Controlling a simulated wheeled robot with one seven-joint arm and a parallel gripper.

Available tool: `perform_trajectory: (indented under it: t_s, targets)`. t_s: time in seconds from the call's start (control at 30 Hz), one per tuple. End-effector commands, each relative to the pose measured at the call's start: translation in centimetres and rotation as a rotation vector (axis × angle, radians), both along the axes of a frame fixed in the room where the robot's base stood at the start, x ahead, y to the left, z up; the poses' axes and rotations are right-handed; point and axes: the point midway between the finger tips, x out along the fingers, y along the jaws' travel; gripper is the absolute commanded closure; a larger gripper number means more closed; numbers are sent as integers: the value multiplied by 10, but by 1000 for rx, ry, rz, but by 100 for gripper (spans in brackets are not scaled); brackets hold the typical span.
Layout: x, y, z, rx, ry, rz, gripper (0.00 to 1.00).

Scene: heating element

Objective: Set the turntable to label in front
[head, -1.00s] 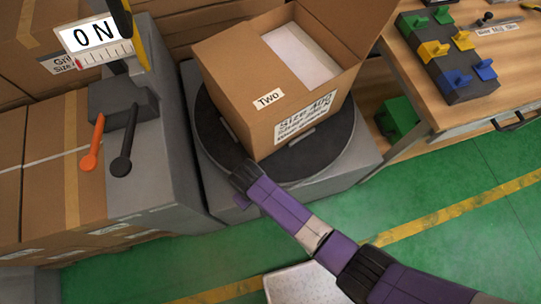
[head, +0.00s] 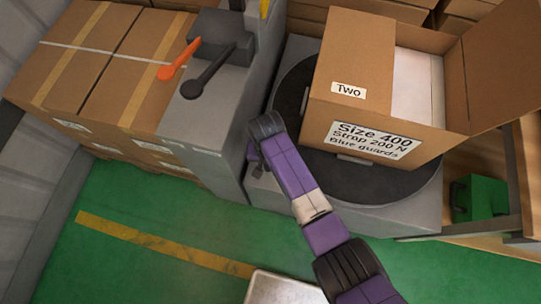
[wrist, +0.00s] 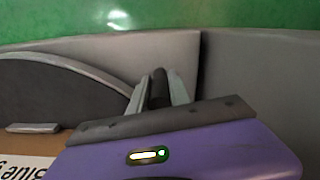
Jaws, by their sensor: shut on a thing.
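The round dark turntable (head: 288,97) sits on a grey base (head: 400,222). An open cardboard box (head: 325,72) stands on it. The box's large white label (head: 372,141), reading Size 400, Strap 200 N, Blue guards, is on the face toward me, along the base's front edge. A small "Two" label (head: 348,89) is above it. My gripper (head: 257,168) is at the front left of the base, beside the disc. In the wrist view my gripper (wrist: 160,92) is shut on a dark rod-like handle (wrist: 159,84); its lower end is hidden. The disc and label edge also show there at left.
A grey machine column with an orange lever (head: 178,60) and a black lever (head: 208,72) stands left of the turntable. Stacked cartons (head: 100,60) are farther left. A green bin (head: 480,197) is under the workbench at right.

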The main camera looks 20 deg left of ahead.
Motion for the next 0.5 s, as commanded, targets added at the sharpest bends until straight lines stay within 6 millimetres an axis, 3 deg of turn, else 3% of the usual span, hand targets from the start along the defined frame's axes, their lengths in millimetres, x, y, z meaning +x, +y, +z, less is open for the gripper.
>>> perform_trajectory:
  t_s: [0.4, 0.43, 0.5]
  targets:
    - [5, 7, 1, 12, -16, 5, 100]
    - [5, 7, 1, 12, -17, 5, 73]
    - [5, 7, 2, 12, -16, 4, 59]
